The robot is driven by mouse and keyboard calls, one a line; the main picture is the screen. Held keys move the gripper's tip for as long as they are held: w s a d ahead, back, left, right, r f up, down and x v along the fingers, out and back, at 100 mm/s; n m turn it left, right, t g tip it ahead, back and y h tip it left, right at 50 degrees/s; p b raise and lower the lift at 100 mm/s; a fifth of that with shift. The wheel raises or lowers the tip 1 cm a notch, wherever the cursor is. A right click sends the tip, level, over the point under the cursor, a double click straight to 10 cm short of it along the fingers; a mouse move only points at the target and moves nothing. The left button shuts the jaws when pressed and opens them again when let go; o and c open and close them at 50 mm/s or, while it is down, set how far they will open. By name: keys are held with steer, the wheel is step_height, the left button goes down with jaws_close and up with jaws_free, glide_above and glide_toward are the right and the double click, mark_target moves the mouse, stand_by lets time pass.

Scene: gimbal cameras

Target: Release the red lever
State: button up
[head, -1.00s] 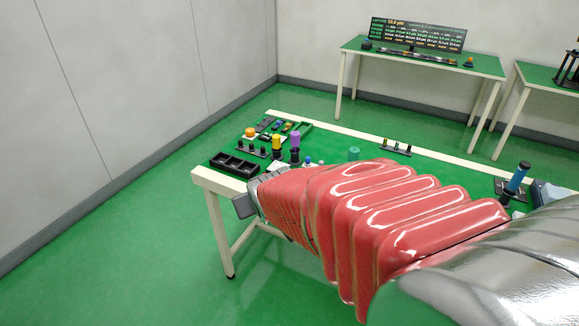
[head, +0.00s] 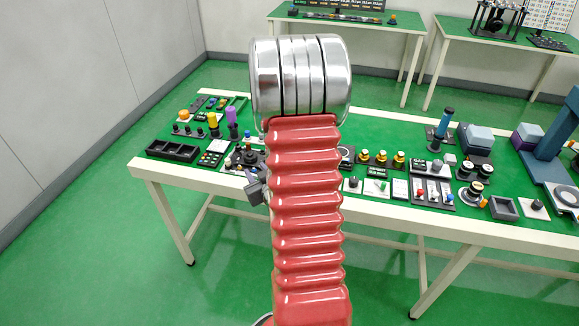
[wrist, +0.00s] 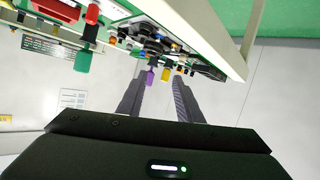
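I cannot pick out the red lever for certain. In the wrist view, a red handle-like piece (wrist: 92,14) shows at the top left, close to a green cylinder (wrist: 83,61). In the head view, a small red-tipped part (head: 422,197) stands on a switch panel right of my arm; I cannot tell if either is the lever. My gripper (wrist: 159,78) has its two dark fingers apart with nothing held between them. In the head view, part of my gripper (head: 256,190) shows left of my red arm, at the table's front edge; my arm hides the rest.
The green table (head: 262,208) carries many knobs and switches. A black compartment tray (head: 172,151) lies at its left, with yellow (head: 213,124) and purple (head: 232,121) handles behind. A blue-handled lever (head: 447,122) and a blue frame (head: 556,145) stand at right. Open floor lies in front.

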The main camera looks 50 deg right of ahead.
steer(key=shift+m+t+h, duration=0.5)
steer(key=shift+m+h, duration=0.2)
steer(key=s+d+f, duration=0.2)
steer(key=s+f, duration=0.1)
steer(key=s+d+f, duration=0.1)
steer(key=s+d, duration=0.1)
steer(key=shift+s+f, duration=0.15)
steer(key=shift+f, duration=0.1)
steer(key=s+d+f+m+h, duration=0.1)
steer(key=s+f+m+h, duration=0.1)
steer(key=s, duration=0.5)
steer(key=shift+s+d+f+t+h, duration=0.35)
steer(key=shift+s+f+t+h, duration=0.05)
steer(key=shift+h, duration=0.2)
steer(key=x, duration=1.4)
steer(key=shift+s, duration=0.1)
steer(key=shift+c, duration=0.5)
